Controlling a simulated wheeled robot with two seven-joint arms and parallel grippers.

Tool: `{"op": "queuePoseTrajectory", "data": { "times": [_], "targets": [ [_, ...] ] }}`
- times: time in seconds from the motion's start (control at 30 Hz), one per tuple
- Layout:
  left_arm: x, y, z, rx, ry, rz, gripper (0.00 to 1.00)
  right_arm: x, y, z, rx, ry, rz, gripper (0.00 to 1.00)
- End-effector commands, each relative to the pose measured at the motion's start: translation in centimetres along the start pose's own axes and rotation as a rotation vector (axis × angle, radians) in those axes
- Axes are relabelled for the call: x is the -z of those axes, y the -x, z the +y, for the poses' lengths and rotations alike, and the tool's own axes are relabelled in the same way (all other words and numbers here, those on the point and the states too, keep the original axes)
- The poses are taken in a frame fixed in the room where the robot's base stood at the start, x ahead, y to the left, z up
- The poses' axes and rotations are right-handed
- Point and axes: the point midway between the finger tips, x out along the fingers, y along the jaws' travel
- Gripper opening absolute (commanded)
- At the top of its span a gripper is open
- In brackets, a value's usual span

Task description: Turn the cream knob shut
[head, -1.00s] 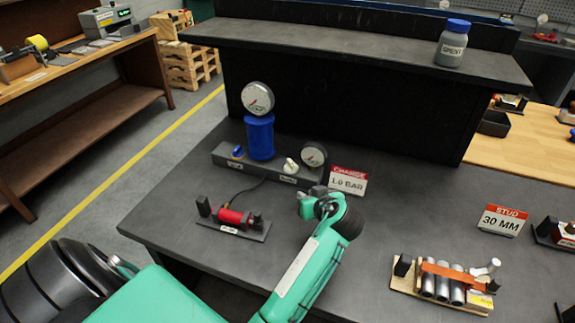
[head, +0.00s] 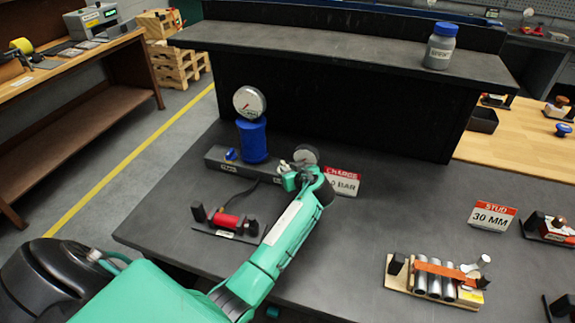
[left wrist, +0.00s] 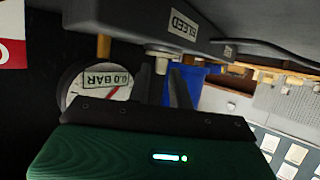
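The cream knob (head: 283,166) shows as a small pale bit on the grey manifold block (head: 220,161), mostly hidden by my left gripper (head: 291,180), which is close to it. In the left wrist view, upside down, the pale knob (left wrist: 160,62) sticks out of the block (left wrist: 130,25) beside a BLEED label. The two dark fingers of my left gripper (left wrist: 163,78) stand apart with the knob between or just beyond their tips. Whether they touch it I cannot tell. A small gauge (head: 305,155) stands right behind the knob. My right gripper is not in view.
A blue cylinder (head: 253,142) with a larger gauge (head: 249,102) and a small blue knob (head: 231,154) are on the block. A CHARGE sign (head: 343,182) stands close right of my gripper. A red part on a stand (head: 225,221) lies in front.

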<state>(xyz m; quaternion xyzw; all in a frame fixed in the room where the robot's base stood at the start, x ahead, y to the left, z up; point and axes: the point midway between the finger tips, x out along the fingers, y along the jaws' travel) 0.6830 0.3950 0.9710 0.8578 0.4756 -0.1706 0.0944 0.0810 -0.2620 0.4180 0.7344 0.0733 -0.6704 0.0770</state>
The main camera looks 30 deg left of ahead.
Motion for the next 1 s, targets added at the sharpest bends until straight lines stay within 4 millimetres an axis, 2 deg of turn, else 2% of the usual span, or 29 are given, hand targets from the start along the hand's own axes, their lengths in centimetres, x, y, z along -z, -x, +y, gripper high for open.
{"op": "queuePoseTrajectory", "data": {
  "times": [0.2, 0.47, 0.6, 1.0],
  "targets": [
    [0.0, -1.4, 0.0, 0.001, 0.000, 0.000, 0.21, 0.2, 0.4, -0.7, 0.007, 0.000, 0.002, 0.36],
    [0.0, -1.5, 0.0, 0.000, 0.001, 0.000, 0.21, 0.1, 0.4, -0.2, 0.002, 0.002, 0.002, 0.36],
    [0.0, -1.5, 0.0, 0.000, 0.001, 0.000, 0.00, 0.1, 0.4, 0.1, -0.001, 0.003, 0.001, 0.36],
    [-0.1, -1.5, -0.2, -0.045, -0.018, -0.001, 0.00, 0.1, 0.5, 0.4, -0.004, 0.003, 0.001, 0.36]
  ]
}}
